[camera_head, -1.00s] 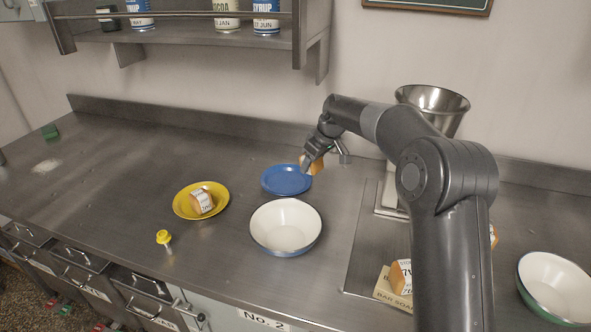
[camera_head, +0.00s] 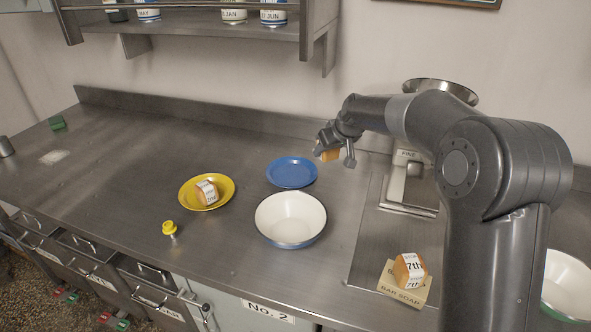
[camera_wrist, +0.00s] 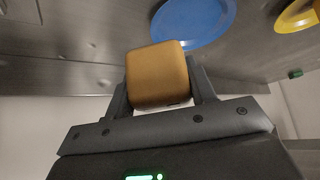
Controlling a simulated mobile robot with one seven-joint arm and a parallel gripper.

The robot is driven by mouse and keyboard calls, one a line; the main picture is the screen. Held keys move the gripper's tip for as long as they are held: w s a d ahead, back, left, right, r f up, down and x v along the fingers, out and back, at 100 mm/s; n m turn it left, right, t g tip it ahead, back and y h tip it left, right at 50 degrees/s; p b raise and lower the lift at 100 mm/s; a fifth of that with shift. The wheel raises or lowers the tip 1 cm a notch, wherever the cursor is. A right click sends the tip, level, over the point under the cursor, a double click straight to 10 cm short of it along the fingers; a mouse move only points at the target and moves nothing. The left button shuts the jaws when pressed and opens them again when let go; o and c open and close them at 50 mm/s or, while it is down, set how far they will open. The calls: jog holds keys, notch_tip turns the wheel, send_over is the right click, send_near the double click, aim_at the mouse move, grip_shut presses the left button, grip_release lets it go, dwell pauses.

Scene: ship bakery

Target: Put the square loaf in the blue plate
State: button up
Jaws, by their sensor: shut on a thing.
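The square loaf (camera_wrist: 157,76) is brown, with rounded corners, and sits between the two fingers of my gripper (camera_wrist: 162,92) in the wrist view. In the head view my gripper (camera_head: 328,148) is shut on the loaf (camera_head: 331,155), which is partly hidden by the fingers. The loaf is held above the counter, to the right of the blue plate (camera_head: 291,172) in the picture. The blue plate is empty and lies flat. It also shows at the top of the wrist view (camera_wrist: 205,20), beyond the loaf.
A yellow plate (camera_head: 226,187) holds a banded loaf (camera_head: 206,190). A white bowl (camera_head: 290,218) stands just in front of the blue plate. Another banded loaf (camera_head: 409,270) sits on a bar soap packet (camera_head: 388,283). A mixer-like stand (camera_head: 405,185) is right of my gripper.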

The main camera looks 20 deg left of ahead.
jog(key=a+f, duration=0.1)
jog(key=a, duration=0.2)
jog(key=a+f, duration=0.2)
jog(key=a, duration=0.1)
jog(key=a+f, duration=0.2)
jog(key=a, duration=0.1)
jog(key=shift+w+a+f, duration=0.1)
jog(key=shift+f, duration=2.2)
jog(key=shift+f, duration=0.6)
jog(key=o, duration=1.1)
jog(key=shift+c, duration=0.2)
jog(key=shift+a+r, duration=0.1)
jog(key=shift+r, duration=0.3)
jog(key=v, duration=1.2)
jog(key=shift+r, duration=0.2)
